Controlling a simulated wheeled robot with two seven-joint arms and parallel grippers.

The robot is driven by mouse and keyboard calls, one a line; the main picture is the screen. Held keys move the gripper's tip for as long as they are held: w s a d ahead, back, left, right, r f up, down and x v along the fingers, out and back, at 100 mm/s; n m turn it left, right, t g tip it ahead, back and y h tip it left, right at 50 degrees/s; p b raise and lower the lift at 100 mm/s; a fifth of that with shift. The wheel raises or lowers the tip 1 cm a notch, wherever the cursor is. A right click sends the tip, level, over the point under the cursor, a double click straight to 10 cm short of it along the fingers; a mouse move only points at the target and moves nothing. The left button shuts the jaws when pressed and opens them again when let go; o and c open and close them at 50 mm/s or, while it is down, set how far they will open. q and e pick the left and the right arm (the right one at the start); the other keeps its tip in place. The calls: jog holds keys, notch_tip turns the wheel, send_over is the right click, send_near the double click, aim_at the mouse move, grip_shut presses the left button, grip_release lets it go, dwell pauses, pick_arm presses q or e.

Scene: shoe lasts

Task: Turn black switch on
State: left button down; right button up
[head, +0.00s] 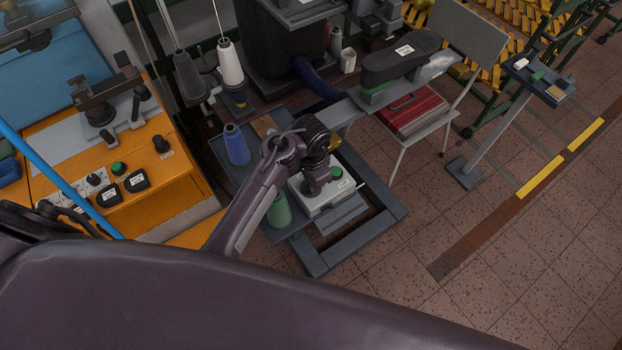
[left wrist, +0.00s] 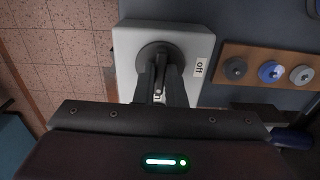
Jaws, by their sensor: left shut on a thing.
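The black switch (left wrist: 155,50) is a round dark knob on a white box, seen in the left wrist view. A small label (left wrist: 201,69) beside it appears to read "off". My left gripper (left wrist: 161,88) is over the switch with its fingers close together, shut on its handle, which they partly hide. In the head view the white box (head: 312,204) stands on the grey table, and my left gripper (head: 317,188) is down on it, hiding the switch. The switch's exact angle is hard to tell. My right gripper is not in view.
A green button (head: 337,172) is on the box's far side. A blue spool (head: 236,145) and a green spool (head: 279,211) stand near the arm. An orange machine panel (head: 150,190) is at left. A wooden strip with round discs (left wrist: 270,71) lies right of the box.

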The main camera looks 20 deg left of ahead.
pick_arm(q)
jog(key=c, duration=1.5)
grip_release()
jog(key=shift+n, duration=0.3)
